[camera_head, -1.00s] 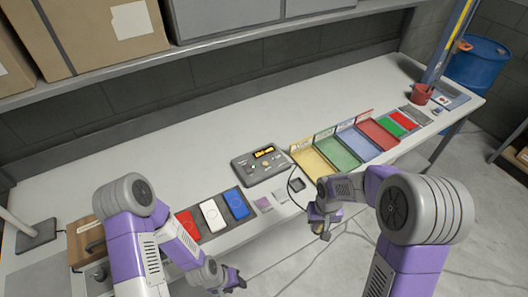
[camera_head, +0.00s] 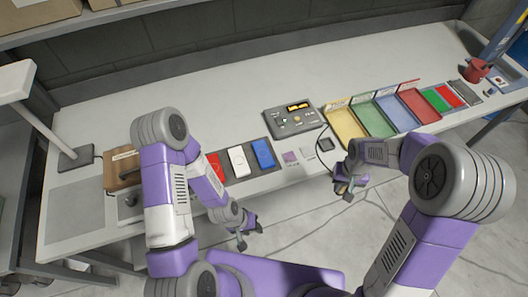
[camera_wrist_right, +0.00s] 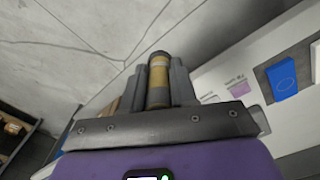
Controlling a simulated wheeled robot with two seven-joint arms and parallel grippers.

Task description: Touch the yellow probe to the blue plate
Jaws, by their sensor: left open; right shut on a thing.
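The blue plate (camera_head: 262,153) lies at the right end of a dark mat on the bench, beside a white plate (camera_head: 238,160) and a red plate (camera_head: 213,166). It also shows at the right of the right wrist view (camera_wrist_right: 283,78). My right gripper (camera_head: 348,188) is shut on the yellow probe (camera_wrist_right: 159,82), off the bench's front edge and to the right of the blue plate. The probe stands between the fingers, apart from the plate. My left gripper (camera_head: 248,228) is open and empty, in front of the bench below the plates.
A grey meter (camera_head: 290,121) with a lit display sits behind the plates, with a dark cable at its right. Yellow, green, blue and red trays (camera_head: 345,123) stand further right. A wooden box (camera_head: 122,168) is at left. The bench's back is clear.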

